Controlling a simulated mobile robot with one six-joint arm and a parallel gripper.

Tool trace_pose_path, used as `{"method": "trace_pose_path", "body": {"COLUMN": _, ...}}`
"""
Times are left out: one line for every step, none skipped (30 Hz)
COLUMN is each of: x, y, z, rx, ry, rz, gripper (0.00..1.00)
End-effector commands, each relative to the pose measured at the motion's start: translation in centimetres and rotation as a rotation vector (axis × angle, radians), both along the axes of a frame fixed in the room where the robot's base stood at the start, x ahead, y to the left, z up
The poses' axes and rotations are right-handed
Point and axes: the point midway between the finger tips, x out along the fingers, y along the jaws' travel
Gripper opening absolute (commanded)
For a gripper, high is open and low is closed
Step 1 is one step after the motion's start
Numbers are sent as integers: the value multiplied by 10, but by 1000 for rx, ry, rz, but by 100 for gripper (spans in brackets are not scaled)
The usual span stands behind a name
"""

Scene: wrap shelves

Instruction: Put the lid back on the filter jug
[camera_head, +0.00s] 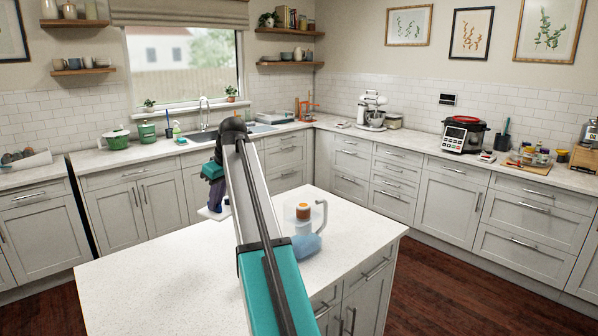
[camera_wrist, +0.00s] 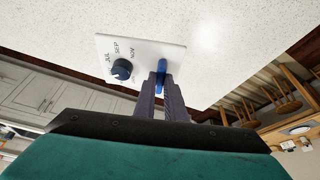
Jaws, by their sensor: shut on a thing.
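The filter jug (camera_head: 306,246) stands on the white island top, right of my arm. It is clear with a handle on its right, bluish low down, and an orange-and-white filter part (camera_head: 303,212) shows at its open top. The lid (camera_wrist: 146,50) is a white plate with a dark blue month dial (camera_wrist: 122,69) and a blue tab (camera_wrist: 162,68). My gripper (camera_wrist: 161,82) is shut on the lid by this tab. In the head view my gripper (camera_head: 216,192) and the lid (camera_head: 207,213) are left of the jug, apart from it; my arm partly hides the lid.
The island top (camera_head: 150,275) is clear left of my arm. The jug stands near its right edge. Bar stools (camera_wrist: 285,90) show beyond the island in the wrist view. Wall counters hold a green pot (camera_head: 117,139), a mixer (camera_head: 372,110) and a red-lidded cooker (camera_head: 464,133).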

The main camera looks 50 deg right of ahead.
Motion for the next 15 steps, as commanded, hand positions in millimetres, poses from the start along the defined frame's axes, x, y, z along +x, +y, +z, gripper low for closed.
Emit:
{"method": "trace_pose_path", "body": {"x": -3, "y": -23, "z": 8, "rx": 0, "ry": -1, "rz": -20, "gripper": 0}}
{"method": "trace_pose_path", "body": {"x": -6, "y": -34, "z": 11, "rx": -1, "ry": -1, "rz": -30, "gripper": 0}}
{"method": "trace_pose_path", "body": {"x": -10, "y": -48, "z": 15, "rx": -1, "ry": -1, "rz": -43, "gripper": 0}}
{"method": "trace_pose_path", "body": {"x": -14, "y": -59, "z": 18, "rx": -1, "ry": -1, "rz": -53, "gripper": 0}}
{"method": "trace_pose_path", "body": {"x": -17, "y": -69, "z": 21, "rx": -1, "ry": -1, "rz": -63, "gripper": 0}}
{"method": "trace_pose_path", "body": {"x": -23, "y": -84, "z": 25, "rx": -1, "ry": -1, "rz": -78, "gripper": 0}}
{"method": "trace_pose_path", "body": {"x": -27, "y": -94, "z": 28, "rx": -1, "ry": -2, "rz": -89, "gripper": 0}}
{"method": "trace_pose_path", "body": {"x": -31, "y": -105, "z": 30, "rx": -1, "ry": -2, "rz": -101, "gripper": 0}}
{"method": "trace_pose_path", "body": {"x": -37, "y": -118, "z": 34, "rx": 0, "ry": -2, "rz": -116, "gripper": 0}}
{"method": "trace_pose_path", "body": {"x": -42, "y": -129, "z": 36, "rx": -1, "ry": -2, "rz": -128, "gripper": 0}}
{"method": "trace_pose_path", "body": {"x": -47, "y": -139, "z": 39, "rx": 0, "ry": -2, "rz": -140, "gripper": 0}}
{"method": "trace_pose_path", "body": {"x": -55, "y": -152, "z": 42, "rx": -1, "ry": -2, "rz": -157, "gripper": 0}}
{"method": "trace_pose_path", "body": {"x": -60, "y": -162, "z": 44, "rx": -1, "ry": -1, "rz": -168, "gripper": 0}}
{"method": "trace_pose_path", "body": {"x": -66, "y": -172, "z": 46, "rx": -1, "ry": -1, "rz": -181, "gripper": 0}}
{"method": "trace_pose_path", "body": {"x": -73, "y": -183, "z": 49, "rx": -1, "ry": -1, "rz": -197, "gripper": 0}}
